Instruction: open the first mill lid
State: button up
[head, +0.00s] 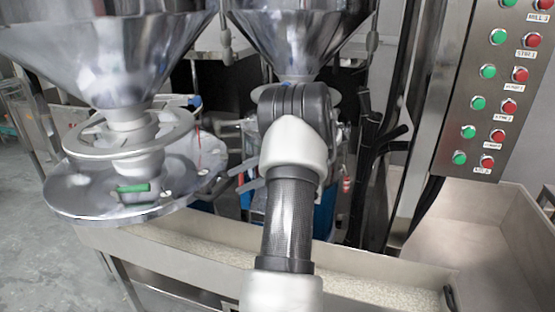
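The mill on the left has a shiny steel funnel (110,60) at the top. Under it are a pale ring (95,143) around a white neck and a wide round steel plate (85,200), which may be the lid. A small green piece (133,188) sits at the plate's middle. The plate looks level, but I cannot tell whether a lid is open. A second steel funnel (295,35) stands behind my arm, its lower parts mostly hidden. My arm reaches up the middle of the head view, apart from the left plate in the picture. My gripper is hidden behind the arm's dark joint.
A long steel trough (200,268) with pale grain runs below the mills. A steel panel (500,90) with green and red buttons stands at the right. Dark posts and pipes (375,150) stand right of my arm. Grey floor (45,240) is open at the left.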

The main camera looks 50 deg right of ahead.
jog(key=p+v, duration=0.5)
jog(key=v, duration=0.6)
jog(key=shift+s+d+r, duration=0.15)
jog(key=shift+s+d, duration=0.05)
jog(key=shift+d, duration=0.1)
